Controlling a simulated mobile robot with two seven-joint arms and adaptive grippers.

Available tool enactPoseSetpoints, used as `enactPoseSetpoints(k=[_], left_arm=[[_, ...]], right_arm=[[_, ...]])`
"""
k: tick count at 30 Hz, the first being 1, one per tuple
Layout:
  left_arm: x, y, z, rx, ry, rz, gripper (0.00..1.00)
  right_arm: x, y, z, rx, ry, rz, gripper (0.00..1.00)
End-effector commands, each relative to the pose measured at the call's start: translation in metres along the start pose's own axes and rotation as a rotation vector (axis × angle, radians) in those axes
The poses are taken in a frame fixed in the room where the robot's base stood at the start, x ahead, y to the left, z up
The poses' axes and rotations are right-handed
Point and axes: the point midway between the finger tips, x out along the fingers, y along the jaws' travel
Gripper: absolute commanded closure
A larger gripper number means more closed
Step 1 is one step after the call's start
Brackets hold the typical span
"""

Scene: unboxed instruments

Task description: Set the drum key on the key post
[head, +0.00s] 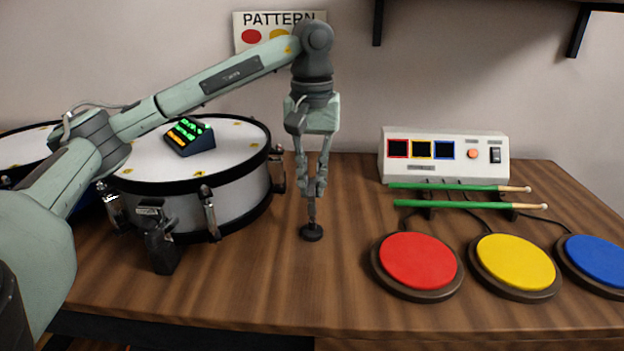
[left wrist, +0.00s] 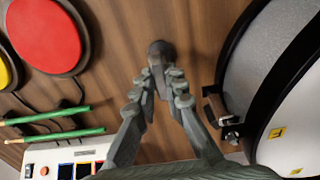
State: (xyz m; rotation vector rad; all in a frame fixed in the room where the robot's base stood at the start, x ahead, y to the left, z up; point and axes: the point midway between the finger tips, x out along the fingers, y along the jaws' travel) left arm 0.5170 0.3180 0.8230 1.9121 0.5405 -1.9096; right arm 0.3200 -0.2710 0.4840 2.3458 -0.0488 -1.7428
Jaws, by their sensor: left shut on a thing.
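My left gripper (head: 312,192) comes down from above onto the small black key post (head: 311,233), which stands on the table right of the drum. Its fingers are closed on a slim grey piece, which I take to be the drum key; the fingers hide most of it. The held piece seems upright and in line with the post; I cannot tell whether it is seated there. In the left wrist view the fingertips (left wrist: 164,72) meet just in front of the dark round post (left wrist: 160,49). My right gripper is not in view.
A white drum (head: 230,175) with a small green-lit device (head: 190,136) stands close left. A dark block (head: 162,250) stands at its front. Red (head: 418,260), yellow (head: 515,262) and blue (head: 597,262) pads, green sticks (head: 460,204) and a white console (head: 445,172) lie right.

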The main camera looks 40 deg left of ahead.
Motion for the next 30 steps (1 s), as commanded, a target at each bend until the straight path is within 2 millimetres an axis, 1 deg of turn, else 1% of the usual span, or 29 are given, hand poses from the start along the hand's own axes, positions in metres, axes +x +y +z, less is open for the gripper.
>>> enactPoseSetpoints(k=[21, 30], left_arm=[[0.015, 0.000, 0.000, 0.000, 0.001, 0.001, 1.00], [0.015, 0.000, 0.000, 0.000, 0.001, 0.001, 1.00]], right_arm=[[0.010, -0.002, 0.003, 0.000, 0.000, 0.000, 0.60], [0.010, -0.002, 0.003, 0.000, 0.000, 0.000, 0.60]])
